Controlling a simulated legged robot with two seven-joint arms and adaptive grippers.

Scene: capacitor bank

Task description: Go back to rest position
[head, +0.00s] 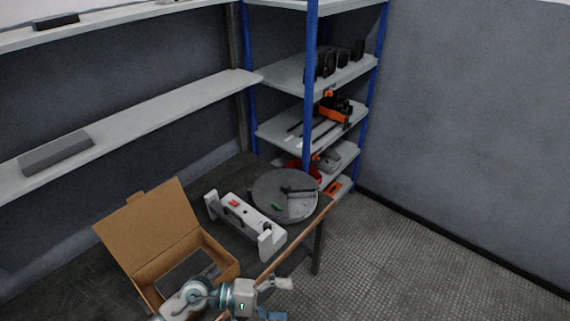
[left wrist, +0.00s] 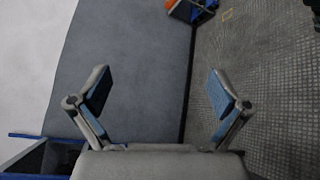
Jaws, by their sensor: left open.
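My left gripper (head: 279,299) is at the bottom of the head view, its arm coming in from the lower left over the table's front edge. In the left wrist view its two blue-padded fingers (left wrist: 156,92) are spread wide with nothing between them. The gripper is open and empty, with grey wall and floor behind it. My right gripper is in neither view.
An open cardboard box (head: 150,229) with a dark item stands on the dark table (head: 319,236), close to my left arm. A white device (head: 246,222) and a round grey tray (head: 268,187) stand beyond. Blue-framed shelving (head: 310,75) is behind. The floor (head: 400,260) at right is clear.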

